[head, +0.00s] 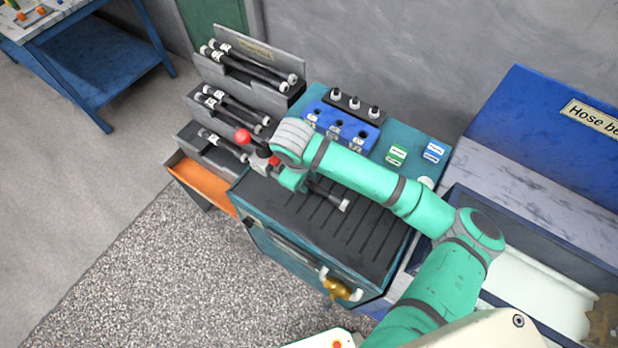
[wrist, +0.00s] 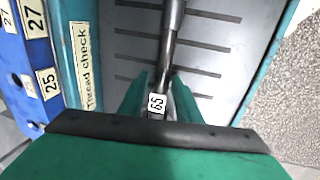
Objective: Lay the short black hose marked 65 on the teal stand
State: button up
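The short black hose (head: 330,196) runs from beneath my gripper (head: 293,184) toward the lower right, over the black ribbed top (head: 372,232) of the teal stand (head: 298,263). In the wrist view the white 65 tag (wrist: 157,103) sits between the two green fingers of my gripper (wrist: 160,85), which appear closed around the hose. The hose extends beyond the fingertips over the slotted top (wrist: 215,75). My gripper hides the hose's other end in the head view. I cannot tell whether the hose touches the top.
A grey tiered rack (head: 285,97) with several other black hoses stands at the left. A blue block (head: 350,130) with holes sits behind the ribbed top. A red ball (head: 243,136) is left of my gripper. A blue hose bench (head: 560,140) stands at the right.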

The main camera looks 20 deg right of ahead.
jog(key=shift+s+a, duration=0.15)
jog(key=shift+a, duration=0.1)
notch_tip(320, 180, up, 11)
jog(key=s+a, duration=0.1)
jog(key=shift+f, duration=0.2)
dwell(0.6)
